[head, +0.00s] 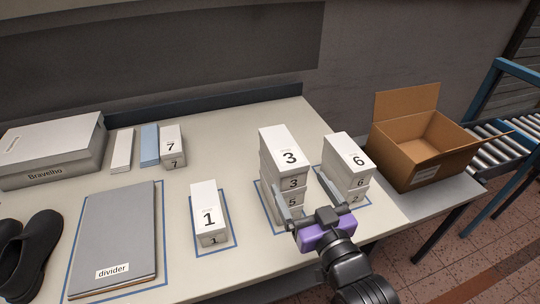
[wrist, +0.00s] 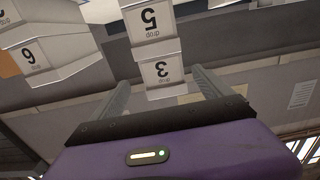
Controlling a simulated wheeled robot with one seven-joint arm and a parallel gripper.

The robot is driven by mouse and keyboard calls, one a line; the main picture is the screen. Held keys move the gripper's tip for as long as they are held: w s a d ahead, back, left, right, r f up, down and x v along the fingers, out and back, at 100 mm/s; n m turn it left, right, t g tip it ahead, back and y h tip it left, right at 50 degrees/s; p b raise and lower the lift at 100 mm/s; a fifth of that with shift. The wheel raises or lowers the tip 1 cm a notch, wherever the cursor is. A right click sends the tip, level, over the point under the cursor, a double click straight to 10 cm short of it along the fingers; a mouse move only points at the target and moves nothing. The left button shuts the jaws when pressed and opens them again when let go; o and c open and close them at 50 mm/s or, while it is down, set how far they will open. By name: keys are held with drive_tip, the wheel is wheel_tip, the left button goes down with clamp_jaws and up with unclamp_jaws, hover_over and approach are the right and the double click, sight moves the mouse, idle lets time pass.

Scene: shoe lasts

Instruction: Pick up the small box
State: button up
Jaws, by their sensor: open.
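Several small white numbered boxes are in view, and I cannot tell which one the task means. A box marked 3 (head: 283,145) tops a stack, above a box marked 5 (head: 290,203). My gripper (head: 301,182) is open in front of this stack, its fingers pointing toward it. In the wrist view, which is upside down, box 3 (wrist: 162,76) shows between the open fingers (wrist: 160,84), with box 5 (wrist: 150,20) alongside. No clear contact shows. A box marked 6 (head: 346,153) sits on a box marked 2 (head: 357,194) to the right. Box 1 (head: 208,207) stands alone at left.
Box 7 (head: 171,139) stands at the back beside blue and white boxes. A grey divider (head: 115,240), black shoes (head: 32,250) and a Bravelho shoebox (head: 55,145) occupy the left. An open cardboard box (head: 408,160) stands at the right, near a roller conveyor (head: 500,135).

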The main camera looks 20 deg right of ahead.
sight(283, 146)
drive_tip(key=shift+w+a+r, duration=0.2)
drive_tip(key=shift+w+r, duration=0.15)
drive_tip(key=shift+w, duration=0.1)
drive_tip(key=shift+w+d+r, duration=0.1)
drive_tip(key=shift+w+r, duration=0.15)
drive_tip(key=shift+r, duration=0.05)
drive_tip(key=shift+w+r, duration=0.5)
drive_tip(key=shift+w, duration=0.2)
drive_tip(key=shift+w+r+p, duration=0.15)
drive_tip(key=shift+w+p, duration=0.4)
drive_tip(key=shift+w, duration=1.45)
drive_tip(key=shift+w+r+p, duration=0.15)
drive_tip(key=shift+w+p, duration=0.4)
drive_tip(key=shift+w, duration=1.4)
drive_tip(key=c, duration=1.5)
drive_tip(key=shift+c, duration=0.7)
drive_tip(key=shift+r, duration=0.15)
